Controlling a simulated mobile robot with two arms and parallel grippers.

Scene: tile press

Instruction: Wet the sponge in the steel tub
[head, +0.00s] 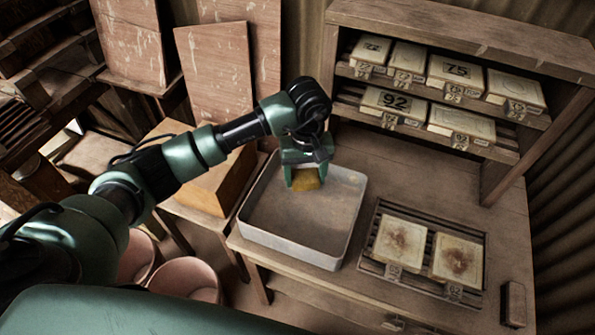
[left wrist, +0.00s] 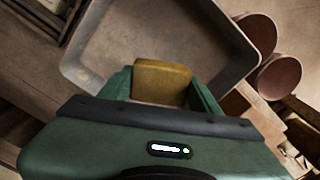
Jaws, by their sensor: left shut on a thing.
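My left gripper (head: 305,181) is shut on a yellow-brown sponge (head: 306,180). I cannot tell whether the sponge touches the tub's bottom or any water. My right gripper is not in view.
A slatted rack (head: 374,268) with two stained tiles (head: 401,241) lies right of the tub. A wooden shelf (head: 440,22) with several numbered tiles stands behind. A small block (head: 514,303) lies at the bench's right. Clay pots (head: 186,279) stand below left, beside a wooden box (head: 207,187).

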